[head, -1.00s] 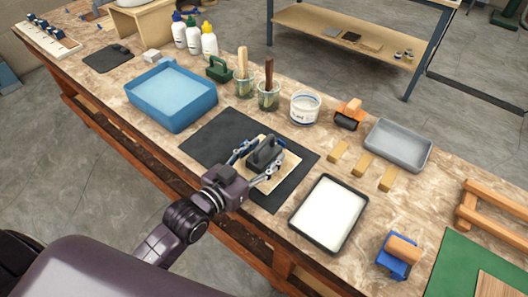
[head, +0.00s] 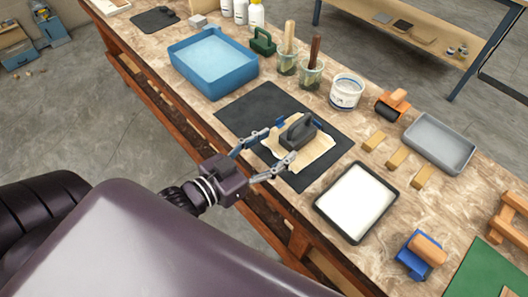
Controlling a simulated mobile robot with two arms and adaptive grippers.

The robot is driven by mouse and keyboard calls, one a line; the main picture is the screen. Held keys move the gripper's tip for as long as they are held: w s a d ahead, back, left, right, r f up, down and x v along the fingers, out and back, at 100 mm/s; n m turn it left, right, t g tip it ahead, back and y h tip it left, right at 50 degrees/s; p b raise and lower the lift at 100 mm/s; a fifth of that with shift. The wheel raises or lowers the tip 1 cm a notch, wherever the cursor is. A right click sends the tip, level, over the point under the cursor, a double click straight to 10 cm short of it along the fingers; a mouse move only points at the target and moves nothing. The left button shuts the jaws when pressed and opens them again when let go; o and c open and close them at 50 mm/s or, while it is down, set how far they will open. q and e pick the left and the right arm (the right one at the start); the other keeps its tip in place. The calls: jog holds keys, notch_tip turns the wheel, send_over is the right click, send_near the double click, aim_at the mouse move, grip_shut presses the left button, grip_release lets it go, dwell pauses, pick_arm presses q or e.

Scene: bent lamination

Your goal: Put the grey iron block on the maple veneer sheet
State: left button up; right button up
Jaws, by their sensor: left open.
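The grey iron block (head: 298,132), dark with a handle on top, sits on the pale maple veneer sheet (head: 317,150). The sheet lies on a black mat (head: 247,110) on the workbench, and its edges look uneven. My left gripper (head: 266,153) is open, with its fingers spread at the near-left side of the block. The fingertips reach over or beside the sheet, and a gap shows between the palm and the block. My right gripper is not in view.
A blue tub (head: 214,68) stands left of the mat. A white-filled black tray (head: 356,202) lies to the right. Brush jars (head: 312,73), a white tub (head: 346,92), wooden blocks (head: 397,156) and a grey tray (head: 440,142) stand behind and right.

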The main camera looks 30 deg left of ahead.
pick_arm(q)
jog(key=shift+v, duration=1.5)
